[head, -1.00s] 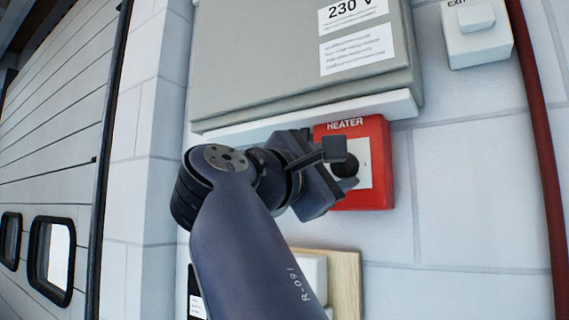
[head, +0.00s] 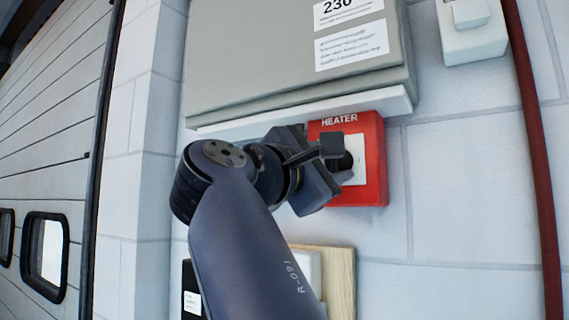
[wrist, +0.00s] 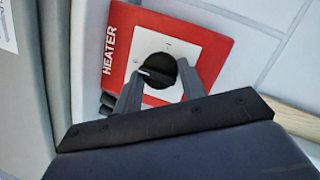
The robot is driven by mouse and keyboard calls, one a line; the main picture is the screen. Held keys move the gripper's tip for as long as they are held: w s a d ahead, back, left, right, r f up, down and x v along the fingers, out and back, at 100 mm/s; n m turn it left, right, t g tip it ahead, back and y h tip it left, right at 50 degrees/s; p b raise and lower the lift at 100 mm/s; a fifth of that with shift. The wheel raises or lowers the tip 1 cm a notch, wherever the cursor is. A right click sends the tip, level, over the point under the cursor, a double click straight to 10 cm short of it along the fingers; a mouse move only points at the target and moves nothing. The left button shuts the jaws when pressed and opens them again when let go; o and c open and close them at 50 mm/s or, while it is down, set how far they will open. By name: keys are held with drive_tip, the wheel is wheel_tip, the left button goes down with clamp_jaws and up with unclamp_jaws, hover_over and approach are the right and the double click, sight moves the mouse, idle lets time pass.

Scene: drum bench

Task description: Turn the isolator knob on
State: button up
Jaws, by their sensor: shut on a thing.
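The isolator is a red box (head: 372,150) marked HEATER with a white face plate, fixed to the wall. It also fills the upper middle of the wrist view (wrist: 212,50). Its round black knob (wrist: 160,72) has a white mark on the side toward the HEATER lettering. My gripper (wrist: 160,80) is shut on the knob, with one grey finger on each side of it. In the head view my gripper (head: 338,160) covers the left part of the box and most of the knob.
A grey cabinet (head: 290,60) with voltage labels hangs just above, its pale lower ledge (head: 350,112) close over my gripper. A wooden board (head: 340,280) is below. A red pipe (head: 535,150) and an exit switch box (head: 472,35) are at right. The wall between box and pipe is bare.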

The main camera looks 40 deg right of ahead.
drive_tip(key=shift+m, duration=0.3)
drive_tip(key=shift+w+r+m+g+y+p, duration=0.25)
drive_tip(key=shift+m+y+p, duration=0.5)
drive_tip(key=shift+m, duration=2.2)
drive_tip(key=shift+s+m+g+y+p, duration=0.3)
drive_tip(key=shift+m+y+p, duration=0.4)
drive_tip(key=shift+m, duration=2.2)
drive_tip(key=shift+w+r+m+g+y+p, duration=0.15)
drive_tip(key=shift+m+g+y+p, duration=0.55)
drive_tip(key=shift+m, duration=2.25)
drive_tip(key=shift+t, duration=0.35)
drive_tip(key=o, duration=0.7)
drive_tip(key=shift+a, duration=0.1)
